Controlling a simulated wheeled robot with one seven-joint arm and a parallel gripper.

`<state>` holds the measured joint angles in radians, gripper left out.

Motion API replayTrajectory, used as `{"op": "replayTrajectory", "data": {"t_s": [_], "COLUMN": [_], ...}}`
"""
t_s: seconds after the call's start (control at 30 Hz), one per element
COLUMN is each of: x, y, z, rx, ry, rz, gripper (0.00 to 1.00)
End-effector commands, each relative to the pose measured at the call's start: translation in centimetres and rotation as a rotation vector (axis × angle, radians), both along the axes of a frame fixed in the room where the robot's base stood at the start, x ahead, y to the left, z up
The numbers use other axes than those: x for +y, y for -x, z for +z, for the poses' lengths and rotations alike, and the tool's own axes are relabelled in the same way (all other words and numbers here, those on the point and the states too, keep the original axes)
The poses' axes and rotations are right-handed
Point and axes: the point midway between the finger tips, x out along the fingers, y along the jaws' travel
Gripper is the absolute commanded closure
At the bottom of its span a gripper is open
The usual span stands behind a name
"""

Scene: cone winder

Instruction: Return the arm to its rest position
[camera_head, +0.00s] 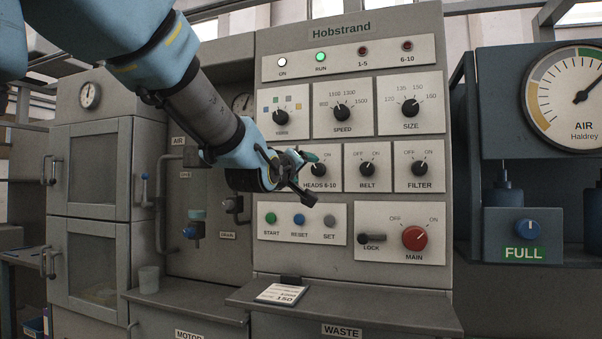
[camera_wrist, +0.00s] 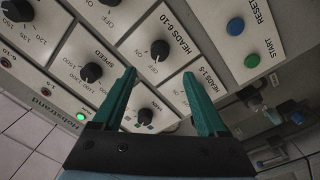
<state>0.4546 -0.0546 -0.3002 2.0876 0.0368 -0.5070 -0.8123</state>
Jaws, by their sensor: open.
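My gripper (camera_head: 308,174) is in front of the left part of the grey Hobstrand control panel (camera_head: 350,28), in the head view. My blue and grey arm reaches down to it from the upper left. In the wrist view my gripper (camera_wrist: 162,85) has its two green fingers apart with nothing between them. In the head view my gripper hides the area left of the HEADS 6-10 knob (camera_head: 320,169). I cannot tell whether the fingertips touch the panel.
A grey shelf (camera_head: 420,318) juts out below the panel and holds a card (camera_head: 282,293). Left are a cabinet (camera_head: 92,170), pipes and a cup (camera_head: 148,280). Right stands a blue-grey unit with an air gauge (camera_head: 570,95). The RUN lamp (camera_head: 320,57) glows green.

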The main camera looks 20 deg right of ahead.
Motion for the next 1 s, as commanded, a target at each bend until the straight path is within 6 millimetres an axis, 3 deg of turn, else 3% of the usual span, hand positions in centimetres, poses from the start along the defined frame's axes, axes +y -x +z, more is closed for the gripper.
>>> {"op": "replayTrajectory", "data": {"t_s": [0.23,0.37,0.47,0.53,0.67,0.8,0.9,1.0], "x": [0.2,2.2,5.9,9.4,16.6,24.5,29.4,33.1], "y": [-0.2,-1.7,-3.5,-4.4,-4.3,-1.4,2.1,5.9], "z": [-0.2,-2.4,-6.3,-9.8,-16.1,-22.0,-25.3,-27.5], "rx": [0.003,0.040,0.108,0.176,0.325,0.520,0.672,0.805], "ry": [-0.009,-0.097,-0.244,-0.373,-0.610,-0.838,-0.969,-1.061], "rz": [0.005,0.049,0.111,0.153,0.200,0.200,0.163,0.109], "gripper": [0.25,0.25,0.25,0.25,0.25,0.25,0.25,0.25]}}
